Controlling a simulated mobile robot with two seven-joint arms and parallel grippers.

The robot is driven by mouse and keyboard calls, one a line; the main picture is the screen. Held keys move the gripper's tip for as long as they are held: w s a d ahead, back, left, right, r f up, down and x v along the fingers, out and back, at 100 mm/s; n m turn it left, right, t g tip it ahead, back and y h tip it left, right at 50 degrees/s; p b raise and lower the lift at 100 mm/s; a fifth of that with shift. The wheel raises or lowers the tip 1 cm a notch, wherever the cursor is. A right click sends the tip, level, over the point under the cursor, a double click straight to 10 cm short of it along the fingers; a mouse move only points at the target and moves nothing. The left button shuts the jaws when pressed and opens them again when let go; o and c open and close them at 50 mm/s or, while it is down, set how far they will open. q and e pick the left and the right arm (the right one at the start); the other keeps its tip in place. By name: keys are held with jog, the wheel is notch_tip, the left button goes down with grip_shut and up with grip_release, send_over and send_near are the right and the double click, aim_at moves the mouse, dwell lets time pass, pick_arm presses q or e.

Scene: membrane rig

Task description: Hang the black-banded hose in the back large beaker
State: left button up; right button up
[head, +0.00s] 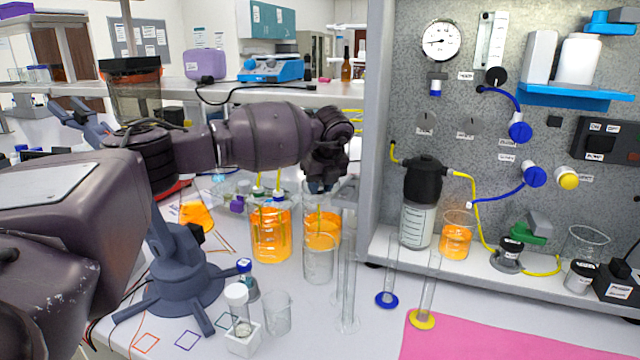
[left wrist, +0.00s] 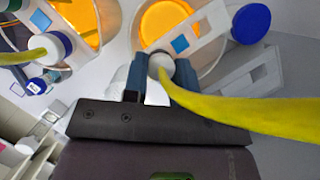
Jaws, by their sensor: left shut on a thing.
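My left gripper (head: 326,186) is above the right one of two large beakers with orange liquid. In the left wrist view its fingers (left wrist: 160,78) are shut on the pale end of a yellow hose (left wrist: 255,113), which runs off to the right. The right orange beaker (head: 322,230) stands beneath the gripper and also shows in the left wrist view (left wrist: 168,22). A yellow strand shows in it. The left orange beaker (head: 271,240) has yellow hose ends above its rim, one with a blue fitting (head: 278,196). My right gripper is out of view.
A clear beaker (head: 318,265) stands just in front of the right orange beaker. Tall clear cylinders (head: 346,285) stand to its right. The grey rig panel (head: 395,75) is close on the right. A small beaker (head: 277,315) and white holder (head: 242,338) are in front.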

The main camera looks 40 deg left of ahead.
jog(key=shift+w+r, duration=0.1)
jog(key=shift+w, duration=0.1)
pick_arm(q)
jog(key=o, duration=1)
jog(key=shift+f, duration=0.1)
jog(key=shift+o, duration=0.2)
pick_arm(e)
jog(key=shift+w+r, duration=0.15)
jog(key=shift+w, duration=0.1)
pick_arm(q)
jog(key=p+v, duration=0.1)
jog(key=v, duration=0.6)
jog(key=shift+r, duration=0.3)
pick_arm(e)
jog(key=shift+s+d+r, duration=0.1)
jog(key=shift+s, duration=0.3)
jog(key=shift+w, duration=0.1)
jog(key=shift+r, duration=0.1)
